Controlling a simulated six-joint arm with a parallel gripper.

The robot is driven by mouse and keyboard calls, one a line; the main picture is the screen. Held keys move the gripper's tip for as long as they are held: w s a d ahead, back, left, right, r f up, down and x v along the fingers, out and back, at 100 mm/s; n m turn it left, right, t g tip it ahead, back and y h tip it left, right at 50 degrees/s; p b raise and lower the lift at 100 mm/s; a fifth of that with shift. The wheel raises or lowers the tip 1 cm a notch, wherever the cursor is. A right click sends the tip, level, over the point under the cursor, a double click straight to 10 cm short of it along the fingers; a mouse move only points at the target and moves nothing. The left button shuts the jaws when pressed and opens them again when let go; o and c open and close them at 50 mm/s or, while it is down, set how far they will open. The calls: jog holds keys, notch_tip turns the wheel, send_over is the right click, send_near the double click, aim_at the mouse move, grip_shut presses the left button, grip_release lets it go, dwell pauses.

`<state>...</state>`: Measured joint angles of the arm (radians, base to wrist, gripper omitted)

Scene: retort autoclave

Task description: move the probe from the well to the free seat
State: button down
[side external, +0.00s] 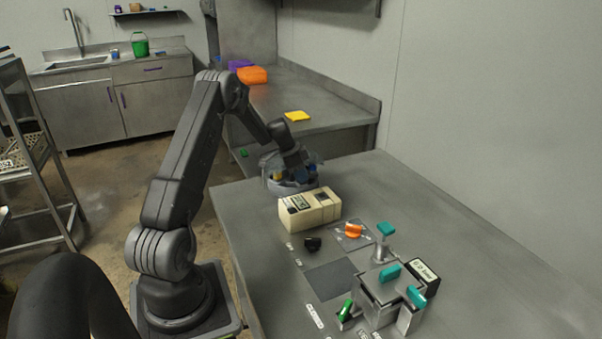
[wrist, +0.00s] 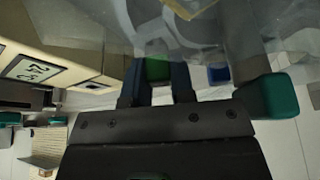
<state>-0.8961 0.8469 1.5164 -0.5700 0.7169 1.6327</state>
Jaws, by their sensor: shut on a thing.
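My gripper (side external: 303,173) is down at the mouth of a grey round tub (side external: 278,187) at the table's far end. In the wrist view its dark fingers (wrist: 158,80) are shut on a green piece (wrist: 158,69). I cannot tell whether this piece is the probe; its lower part is hidden. A grey metal block (side external: 372,300) stands at the front right, with a teal-handled piece (side external: 390,272) on top. Other teal-handled pieces stand behind it (side external: 385,229) and at its right (side external: 416,295). I cannot tell which place is the free seat.
A beige device (side external: 310,208) with a display stands just in front of the tub. An orange piece (side external: 353,231), a black piece (side external: 312,244) and a green piece (side external: 345,310) are on the table. A labelled black box (side external: 423,277) stands right of the block. The table's right side is clear.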

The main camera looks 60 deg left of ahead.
jog(key=shift+f, duration=0.25)
dwell(0.5)
jog(key=c, duration=0.7)
grip_release()
jog(key=shift+a+r, duration=0.1)
jog(key=shift+r, duration=0.05)
jog(key=shift+o, duration=0.8)
jog(key=shift+w+a+r, duration=0.1)
jog(key=shift+r, duration=3.3)
